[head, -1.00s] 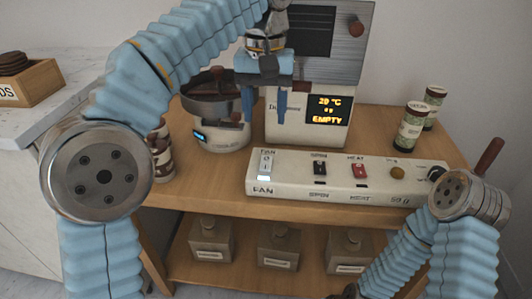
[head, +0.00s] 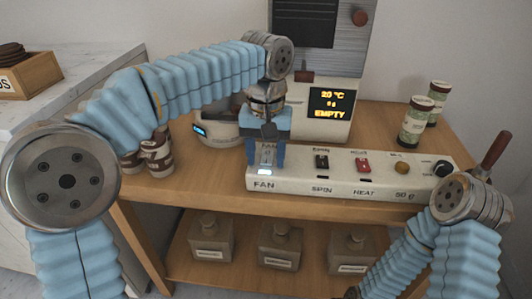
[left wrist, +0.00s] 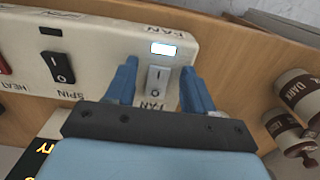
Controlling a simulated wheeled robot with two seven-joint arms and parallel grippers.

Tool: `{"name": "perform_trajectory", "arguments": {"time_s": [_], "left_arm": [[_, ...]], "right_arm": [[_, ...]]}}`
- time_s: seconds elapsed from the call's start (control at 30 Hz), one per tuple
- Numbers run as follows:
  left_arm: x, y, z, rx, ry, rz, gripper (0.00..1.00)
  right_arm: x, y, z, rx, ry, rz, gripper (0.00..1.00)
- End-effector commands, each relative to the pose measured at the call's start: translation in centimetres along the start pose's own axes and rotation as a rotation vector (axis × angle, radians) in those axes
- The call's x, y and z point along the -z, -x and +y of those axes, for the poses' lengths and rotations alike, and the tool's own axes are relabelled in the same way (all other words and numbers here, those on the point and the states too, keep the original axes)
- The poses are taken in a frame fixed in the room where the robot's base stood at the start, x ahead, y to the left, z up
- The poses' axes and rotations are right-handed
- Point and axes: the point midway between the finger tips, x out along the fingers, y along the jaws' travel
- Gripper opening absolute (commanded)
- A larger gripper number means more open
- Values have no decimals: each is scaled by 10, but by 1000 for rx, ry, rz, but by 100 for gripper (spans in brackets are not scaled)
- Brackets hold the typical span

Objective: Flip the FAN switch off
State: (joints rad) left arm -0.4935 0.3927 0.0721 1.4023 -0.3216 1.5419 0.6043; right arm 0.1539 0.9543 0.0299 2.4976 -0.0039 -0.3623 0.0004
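To the right on the panel are the black SPIN switch (head: 321,162), the red HEAT switch (head: 363,165), an amber knob (head: 402,167) and a black dial (head: 442,168). The display (head: 330,102) reads EMPTY. Brown-and-white jars (head: 158,158) stand left; green-labelled jars (head: 416,121) stand right.

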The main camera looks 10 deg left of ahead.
Motion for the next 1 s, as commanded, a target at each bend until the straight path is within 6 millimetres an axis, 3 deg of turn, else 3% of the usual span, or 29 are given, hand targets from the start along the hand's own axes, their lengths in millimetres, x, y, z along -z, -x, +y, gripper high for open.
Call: {"name": "perform_trajectory", "arguments": {"time_s": [0.03,0.3,0.37,0.7,0.97,1.0], "left_arm": [[0,0,0,0,0,0,47],[0,0,0,0,0,0,6],[0,0,0,0,0,0,0],[4,7,0,2,1,-112,0],[4,3,0,0,-1,-124,0],[4,3,0,0,-1,-124,29]], "right_arm": [[0,0,0,0,0,0,0],[0,0,0,0,0,0,0],[0,0,0,0,0,0,0],[0,26,-11,2,3,-2,0],[0,23,-10,3,4,-3,0],[0,23,-10,3,4,-3,0]]}}
